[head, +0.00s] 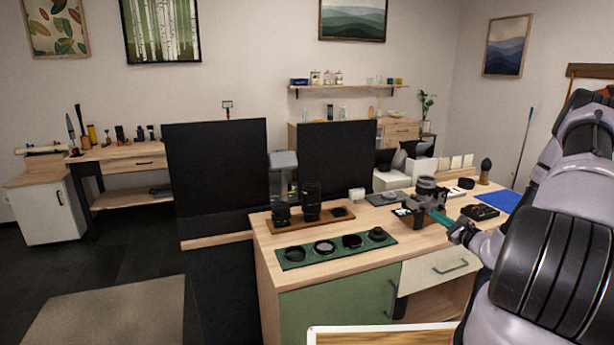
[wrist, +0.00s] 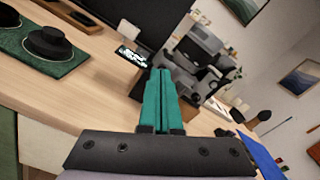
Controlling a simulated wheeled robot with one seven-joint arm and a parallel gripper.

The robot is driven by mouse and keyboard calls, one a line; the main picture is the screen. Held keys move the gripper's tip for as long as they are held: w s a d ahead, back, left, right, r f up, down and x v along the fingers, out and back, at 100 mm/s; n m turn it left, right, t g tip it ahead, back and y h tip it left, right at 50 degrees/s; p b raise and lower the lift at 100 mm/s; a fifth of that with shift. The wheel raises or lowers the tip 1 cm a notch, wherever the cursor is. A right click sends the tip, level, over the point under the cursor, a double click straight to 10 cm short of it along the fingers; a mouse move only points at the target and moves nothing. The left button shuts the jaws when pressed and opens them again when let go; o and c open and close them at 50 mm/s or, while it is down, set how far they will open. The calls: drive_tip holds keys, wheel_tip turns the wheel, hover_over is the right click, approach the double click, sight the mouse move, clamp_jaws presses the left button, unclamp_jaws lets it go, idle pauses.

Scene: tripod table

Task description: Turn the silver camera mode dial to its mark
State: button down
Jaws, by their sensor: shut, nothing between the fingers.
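A grey camera (head: 427,188) with a rounded top stands on the wooden table, toward its right part. It also shows in the wrist view (wrist: 204,52), just beyond and to the right of the fingertips. The silver mode dial and its mark are too small to pick out for certain. My gripper (head: 431,213) has teal fingers and reaches in from the right, close to the camera's lower front. In the wrist view my gripper (wrist: 161,72) is shut with its fingers together and nothing between them. I cannot tell whether the fingertips touch the camera.
A green tray (head: 296,262) with several round dark pieces lies at the front left of the table. Behind it, dark lenses (head: 311,200) stand on a wooden tray. A dark device (head: 480,212) and a blue mat (head: 499,201) lie to the right. Black panels (head: 337,160) stand behind.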

drive_tip(key=d+x, duration=0.1)
drive_tip(key=x, duration=0.5)
drive_tip(key=shift+w+r, duration=0.35)
drive_tip(key=shift+w, duration=0.05)
drive_tip(key=shift+f, duration=0.3)
idle(0.6)
drive_tip(key=shift+a+f, duration=0.1)
drive_tip(key=shift+a, duration=0.1)
idle(0.4)
approach(420, 205)
drive_tip(key=shift+w+a+r, duration=0.25)
drive_tip(key=shift+a+r, duration=0.15)
drive_tip(key=shift+r, duration=0.05)
idle(0.3)
